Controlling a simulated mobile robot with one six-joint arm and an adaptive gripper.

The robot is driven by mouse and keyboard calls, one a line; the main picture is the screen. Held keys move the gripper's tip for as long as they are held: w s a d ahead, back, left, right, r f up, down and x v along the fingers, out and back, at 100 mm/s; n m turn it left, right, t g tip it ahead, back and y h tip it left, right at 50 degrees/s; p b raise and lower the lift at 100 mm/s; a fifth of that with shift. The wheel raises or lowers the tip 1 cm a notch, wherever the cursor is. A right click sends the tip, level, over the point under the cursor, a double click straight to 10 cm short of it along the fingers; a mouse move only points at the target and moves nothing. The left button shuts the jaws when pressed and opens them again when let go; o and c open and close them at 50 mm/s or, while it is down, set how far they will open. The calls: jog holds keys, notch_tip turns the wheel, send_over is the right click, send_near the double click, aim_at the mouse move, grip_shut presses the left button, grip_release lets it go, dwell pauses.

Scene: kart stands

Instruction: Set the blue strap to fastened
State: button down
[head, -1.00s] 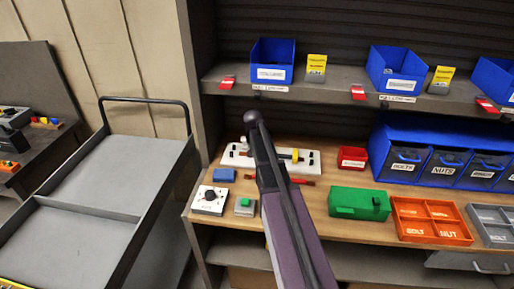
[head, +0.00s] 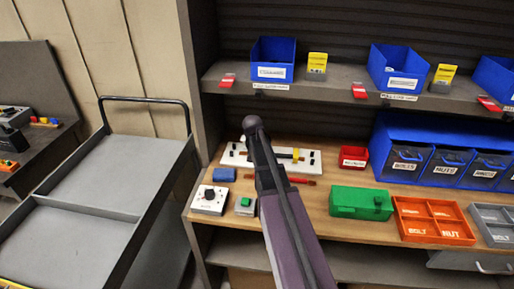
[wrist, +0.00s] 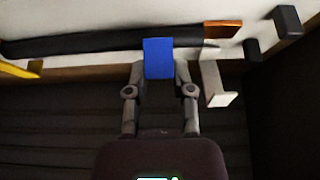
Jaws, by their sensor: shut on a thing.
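In the wrist view a blue strap (wrist: 158,50) stands between the two fingers of my gripper (wrist: 160,72), which is shut on it. The strap's far end lies against a long black bar (wrist: 95,45) on a white board (wrist: 65,14). A yellow strap (wrist: 18,69) shows at the left edge. In the head view the white board (head: 235,158) lies on the workbench, with a yellow piece (head: 295,154) near its right end. My arm hides the blue strap and my gripper there.
A control box with a black knob (head: 209,199), a green-button box (head: 245,205) and a blue block (head: 222,174) stand at the bench's left. A red bin (head: 353,157), green case (head: 345,201) and orange tray (head: 400,228) are at right. A grey cart (head: 105,168) stands left.

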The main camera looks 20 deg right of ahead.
jog(key=t+b, duration=0.1)
jog(key=s+f+t+h+b, duration=0.1)
jog(key=b, duration=0.1)
jog(key=shift+a+f, duration=0.2)
jog(key=shift+a, duration=0.05)
jog(key=shift+t+h+b, duration=0.3)
jog(key=shift+h, duration=0.1)
jog(key=shift+r, duration=0.1)
jog(key=shift+c, duration=2.4)
grip_release()
jog(key=shift+w+r+p, duration=0.15)
jog(key=shift+r+p, duration=0.05)
jog(key=shift+p, duration=0.35)
